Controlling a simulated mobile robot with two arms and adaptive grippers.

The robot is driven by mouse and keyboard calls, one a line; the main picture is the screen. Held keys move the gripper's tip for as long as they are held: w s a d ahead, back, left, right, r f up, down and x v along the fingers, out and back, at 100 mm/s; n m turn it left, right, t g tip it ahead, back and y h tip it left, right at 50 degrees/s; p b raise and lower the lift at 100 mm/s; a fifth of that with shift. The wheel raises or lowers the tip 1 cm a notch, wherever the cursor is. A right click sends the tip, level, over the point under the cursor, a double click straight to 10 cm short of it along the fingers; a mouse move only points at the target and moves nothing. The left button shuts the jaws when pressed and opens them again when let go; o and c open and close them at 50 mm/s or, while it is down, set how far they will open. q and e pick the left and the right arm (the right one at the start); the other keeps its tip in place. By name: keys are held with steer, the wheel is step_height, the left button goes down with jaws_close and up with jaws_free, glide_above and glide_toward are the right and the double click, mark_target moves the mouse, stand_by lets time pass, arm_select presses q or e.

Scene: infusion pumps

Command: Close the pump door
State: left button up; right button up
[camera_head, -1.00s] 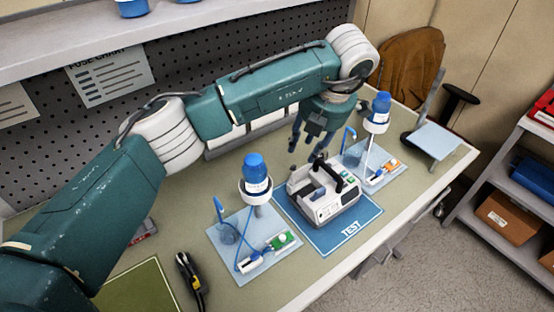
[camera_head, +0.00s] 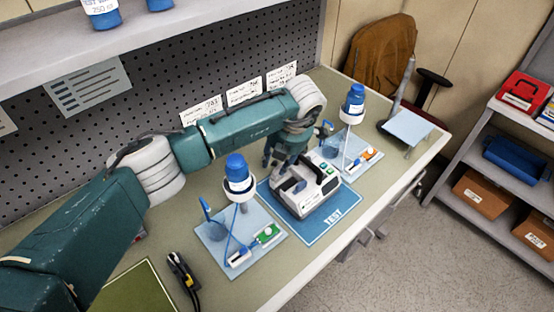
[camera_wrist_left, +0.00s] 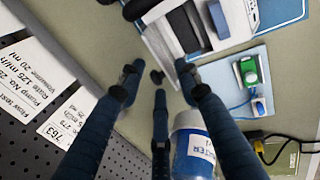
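The infusion pump (camera_head: 318,193) is a white and grey box with a dark carry handle, standing on the blue TEST mat (camera_head: 320,228). My left gripper (camera_head: 275,165) is at the pump's back left side, close to it. In the left wrist view, the pump (camera_wrist_left: 205,42) is at the top, its grey side part near the fingers. The gripper's dark fingers (camera_wrist_left: 158,78) are spread with nothing between them. I cannot tell whether a finger touches the pump, or exactly how the pump door stands. My right gripper is not in view.
A blue bottle (camera_head: 237,168) on a stand is left of the pump; another bottle (camera_head: 354,100) stands behind it on the right. A shelf (camera_head: 170,42) overhangs the back.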

mark_target(277, 171)
arm_select(q)
jaws_close()
steer(key=s+d+t+y+b, duration=0.1)
steer(key=b, duration=0.3)
steer(key=d+f+t+y+b, duration=0.1)
steer(key=t+y+b, duration=0.1)
steer(key=b, duration=0.3)
steer(key=s+f+t+y+b, duration=0.1)
steer(key=b, duration=0.4)
steer(key=shift+s+d+t+y, duration=0.3)
steer(key=shift+d+t, duration=0.1)
steer(key=shift+s+d+b, duration=0.1)
steer(key=shift+b, duration=0.7)
steer(key=shift+r, duration=0.1)
steer(key=shift+o, duration=1)
jaws_free()
steer(key=shift+s, duration=0.1)
steer(key=v, duration=1.2)
steer(key=shift+d, duration=0.2)
